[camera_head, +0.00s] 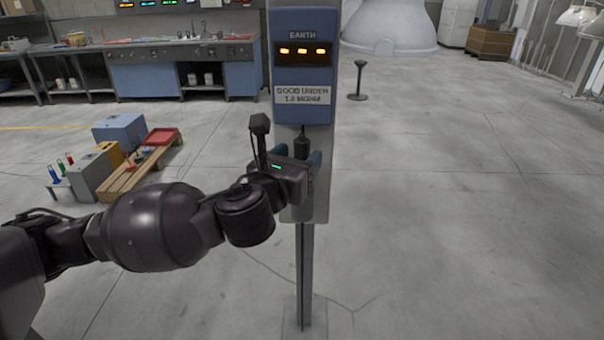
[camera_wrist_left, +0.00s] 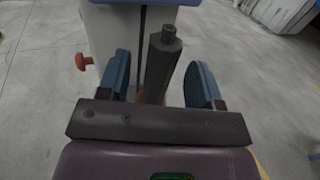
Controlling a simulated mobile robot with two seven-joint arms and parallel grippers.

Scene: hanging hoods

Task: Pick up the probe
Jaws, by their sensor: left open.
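The probe (camera_head: 303,143) is a dark upright cylinder in front of the grey post, just below the blue EARTH meter box (camera_head: 303,107). Its lower part is hidden behind my gripper and wrist in the head view. My left gripper (camera_head: 305,160) is at the post, around the probe's height. In the left wrist view the probe (camera_wrist_left: 161,66) stands between the two blue fingers of my open left gripper (camera_wrist_left: 162,78). Gaps show on both sides of it, wider on the left. My right gripper is in neither view.
The grey post (camera_head: 306,270) stands on the floor. A red knob (camera_wrist_left: 84,62) sticks out beside it in the left wrist view. A wooden pallet (camera_head: 140,166) with boxes and tools lies at the left. A small black stand (camera_head: 358,82) is behind. Floor at the right is clear.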

